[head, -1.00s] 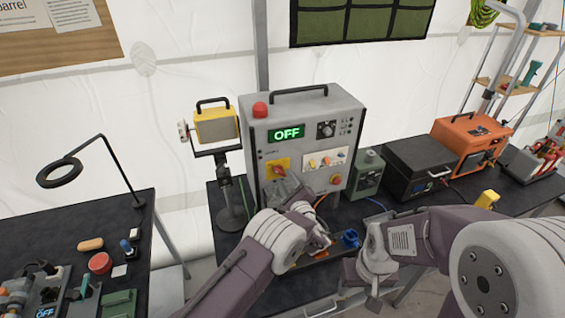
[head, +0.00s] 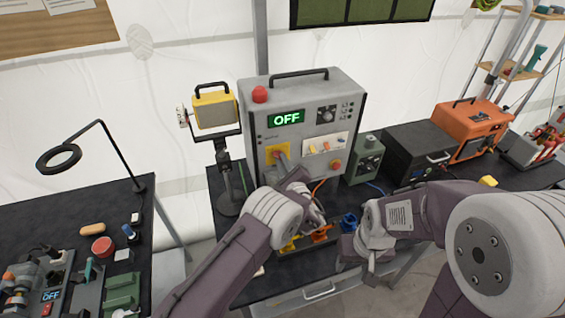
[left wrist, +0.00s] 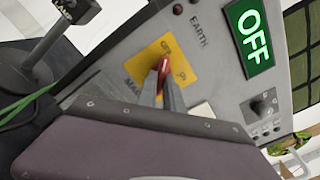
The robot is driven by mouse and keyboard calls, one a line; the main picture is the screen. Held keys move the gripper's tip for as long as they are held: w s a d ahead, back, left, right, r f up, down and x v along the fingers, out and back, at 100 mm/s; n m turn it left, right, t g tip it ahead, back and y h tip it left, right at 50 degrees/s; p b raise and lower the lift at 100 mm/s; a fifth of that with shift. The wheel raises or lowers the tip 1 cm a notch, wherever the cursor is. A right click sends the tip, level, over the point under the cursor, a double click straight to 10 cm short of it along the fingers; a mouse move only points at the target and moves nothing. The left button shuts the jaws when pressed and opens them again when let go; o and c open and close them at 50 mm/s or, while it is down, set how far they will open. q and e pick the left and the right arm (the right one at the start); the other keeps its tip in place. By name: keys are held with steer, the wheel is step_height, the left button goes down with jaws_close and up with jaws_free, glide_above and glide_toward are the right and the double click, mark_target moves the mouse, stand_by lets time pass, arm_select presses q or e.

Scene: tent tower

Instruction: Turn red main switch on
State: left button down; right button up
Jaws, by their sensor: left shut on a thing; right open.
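The grey control box (head: 303,98) stands on the dark table, its green display (head: 286,119) reading OFF. The red main switch (left wrist: 163,68) sits on a yellow plate (left wrist: 175,52) low on the left of the box's front. The yellow plate also shows in the head view (head: 271,153), with the switch mostly hidden there. My left gripper (left wrist: 162,85) is at the switch, its two fingers shut on the red handle. My right gripper (head: 372,262) is open, low in front of the table, away from the box; its fingertips are hard to make out.
A green box (head: 366,158), a black case (head: 417,155) and an orange unit (head: 472,130) stand right of the control box. A yellow lamp (head: 214,108) on a stand is to its left. A tray with orange and blue connectors (head: 348,222) lies in front.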

arm_select(q)
steer(key=m+b, duration=0.2)
steer(key=m, duration=0.3)
steer(key=m+b, duration=0.2)
steer(key=m, duration=0.4)
steer(key=a+m+b, duration=0.1)
steer(key=m+b, duration=0.2)
steer(key=m, duration=0.3)
steer(key=shift+s+r, duration=0.1)
steer(key=shift+s, duration=0.05)
steer(key=shift+m, duration=0.4)
steer(key=c, duration=1.5)
jaws_free()
